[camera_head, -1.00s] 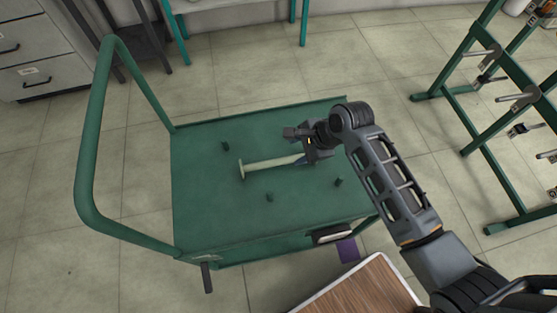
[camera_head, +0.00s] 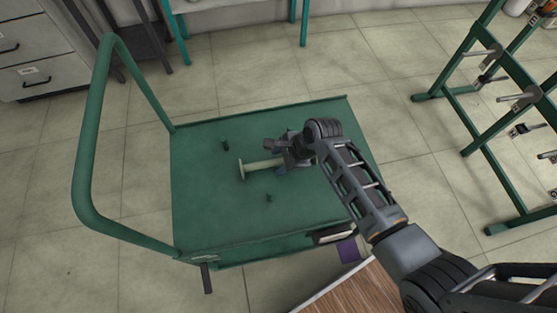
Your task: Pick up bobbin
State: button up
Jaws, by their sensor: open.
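A pale bobbin (camera_head: 262,165) lies on its side on the top of the green cart (camera_head: 200,215). Its flanged left end is in plain view, and its right end is hidden by my gripper. My gripper (camera_head: 280,156) is open and sits over the right part of the bobbin. I cannot tell from this view whether the fingers stand around the bobbin or above it, or whether they touch it. My arm comes in from the lower right and covers the right part of the cart top.
The cart's tall handle (camera_head: 92,140) rises at left. A green rack with spindles (camera_head: 480,140) stands at right. A wooden surface (camera_head: 350,292) lies at front.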

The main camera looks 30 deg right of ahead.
grip_shut()
dwell(0.3)
jog(key=shift+r, duration=0.15)
